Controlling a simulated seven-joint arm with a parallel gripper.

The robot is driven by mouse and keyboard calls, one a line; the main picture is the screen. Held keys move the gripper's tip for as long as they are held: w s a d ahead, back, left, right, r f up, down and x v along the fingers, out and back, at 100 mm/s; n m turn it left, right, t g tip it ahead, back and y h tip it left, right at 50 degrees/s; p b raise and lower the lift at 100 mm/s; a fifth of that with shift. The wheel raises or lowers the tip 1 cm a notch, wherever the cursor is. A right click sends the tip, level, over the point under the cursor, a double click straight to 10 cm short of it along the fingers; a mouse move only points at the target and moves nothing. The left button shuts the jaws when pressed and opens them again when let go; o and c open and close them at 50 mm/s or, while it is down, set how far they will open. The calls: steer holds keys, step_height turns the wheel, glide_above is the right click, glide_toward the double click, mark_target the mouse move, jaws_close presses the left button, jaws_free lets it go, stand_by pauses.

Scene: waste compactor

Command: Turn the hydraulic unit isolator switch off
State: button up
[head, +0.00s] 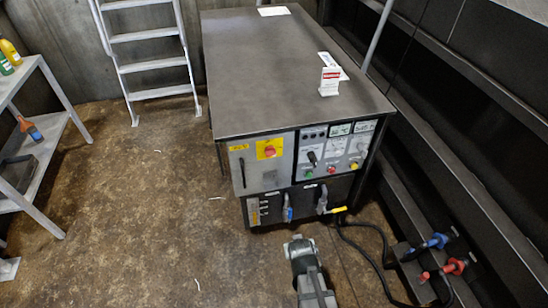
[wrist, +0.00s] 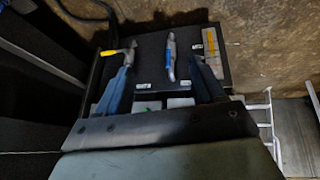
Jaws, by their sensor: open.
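The hydraulic unit (head: 290,75) is a dark grey cabinet with a control front in the head view. Its isolator switch (head: 269,150) is a red rotary knob on a yellow plate, at the upper left of the front. I cannot read its position. The switch does not show in the wrist view. My gripper (wrist: 164,68) is open and empty in the wrist view, its two fingers apart over the lower valve panel (wrist: 147,71). My grey arm (head: 306,265) shows in front of the cabinet in the head view, apart from the switch; the fingertips are not clear there.
Right of the switch is a panel with a black selector (head: 312,158) and coloured buttons. Below are valves with a blue handle (head: 288,214) and a yellow handle (head: 338,210). Hoses run right to red and blue couplings (head: 453,266).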

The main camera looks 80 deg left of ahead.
steer(key=a+r+y, duration=0.7)
steer(key=a+r, duration=0.2)
steer(key=a, duration=0.2)
steer(key=n+g+y, duration=0.1)
steer(key=g+y, duration=0.1)
steer(key=y, duration=0.4)
glide_toward(272, 155)
steer(key=a, duration=0.9)
steer(key=shift+a+r, duration=0.2)
steer(key=shift+a, duration=0.05)
steer(key=c, duration=1.1)
steer(key=shift+o, duration=0.2)
